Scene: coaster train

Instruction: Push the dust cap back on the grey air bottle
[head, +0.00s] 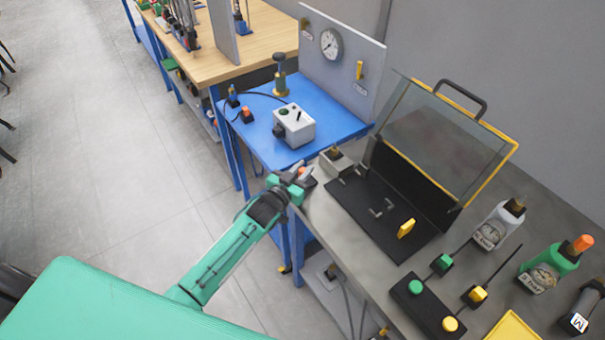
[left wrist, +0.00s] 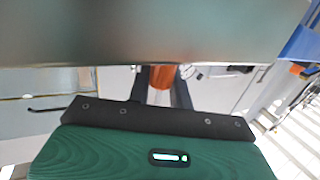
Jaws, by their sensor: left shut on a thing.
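The grey air bottle (head: 492,228) stands upright on the grey bench at the right, with a round gauge and a bare brass-coloured top. My left gripper (head: 301,174) is at the bench's left end, well away from the bottle. It is shut on a small orange piece, which looks like the dust cap (left wrist: 160,76) in the left wrist view. The fingers hide much of the cap. My right gripper is not in view.
A green bottle (head: 565,257) with an orange cap and a dark bottle (head: 584,303) stand right of the grey one. Push buttons (head: 427,305) stand in front. A blue table (head: 335,115) adjoins the bench.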

